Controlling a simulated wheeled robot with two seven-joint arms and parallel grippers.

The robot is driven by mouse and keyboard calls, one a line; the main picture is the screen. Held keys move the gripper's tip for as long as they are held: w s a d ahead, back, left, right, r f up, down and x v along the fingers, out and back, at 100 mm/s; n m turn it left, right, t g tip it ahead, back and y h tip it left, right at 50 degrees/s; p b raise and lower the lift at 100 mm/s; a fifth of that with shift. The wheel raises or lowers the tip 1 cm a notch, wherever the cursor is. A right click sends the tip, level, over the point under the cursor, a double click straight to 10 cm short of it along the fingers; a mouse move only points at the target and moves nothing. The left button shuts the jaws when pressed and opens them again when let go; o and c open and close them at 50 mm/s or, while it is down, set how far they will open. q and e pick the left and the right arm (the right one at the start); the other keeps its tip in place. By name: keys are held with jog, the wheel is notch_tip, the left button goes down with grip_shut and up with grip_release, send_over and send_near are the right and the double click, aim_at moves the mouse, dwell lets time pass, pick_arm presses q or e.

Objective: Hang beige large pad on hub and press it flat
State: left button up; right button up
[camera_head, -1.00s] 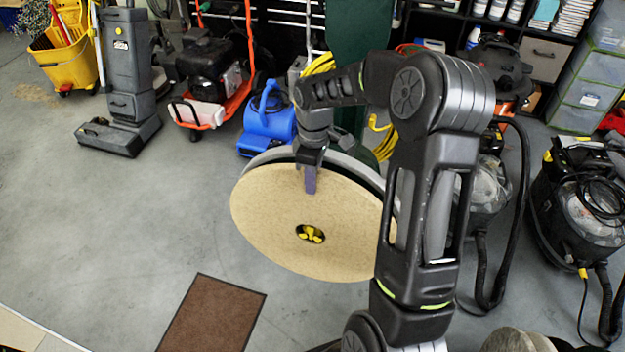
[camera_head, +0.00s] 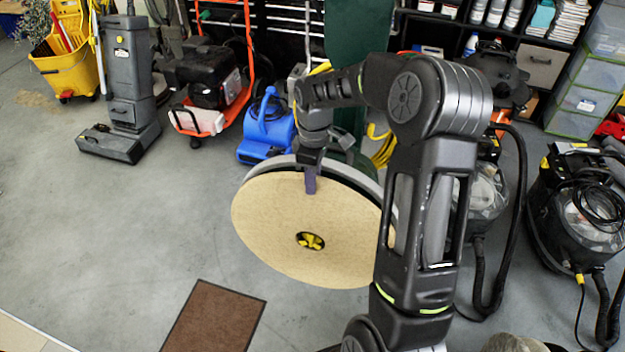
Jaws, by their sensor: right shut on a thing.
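The large beige round pad (camera_head: 285,239) faces me, tilted, against the round head of a floor machine (camera_head: 372,182). The yellow hub (camera_head: 310,241) shows through the pad's centre hole. My right gripper (camera_head: 311,184) is at the pad's upper edge, with a purple-grey finger over its front face, shut on the pad. A grey and dark rim shows behind the pad's top edge. My right forearm hides the pad's right edge. My left gripper is not in view.
A brown mat (camera_head: 214,316) lies on the floor in front. A blue blower (camera_head: 267,128), an upright machine (camera_head: 128,85) and a yellow mop bucket (camera_head: 68,55) stand behind left. Vacuums (camera_head: 575,210) stand at the right. The left floor is clear.

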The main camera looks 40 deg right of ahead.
jog(key=shift+w+r, duration=0.15)
jog(key=shift+r, duration=0.15)
grip_shut()
jog(key=o, duration=0.6)
grip_release()
jog(key=o, duration=0.4)
jog(key=shift+f, duration=0.15)
jog(key=shift+o, duration=0.2)
jog(key=shift+s, duration=0.2)
notch_tip(320, 180, up, 8)
jog(key=shift+w+d+f, duration=0.1)
jog(key=shift+w, duration=0.05)
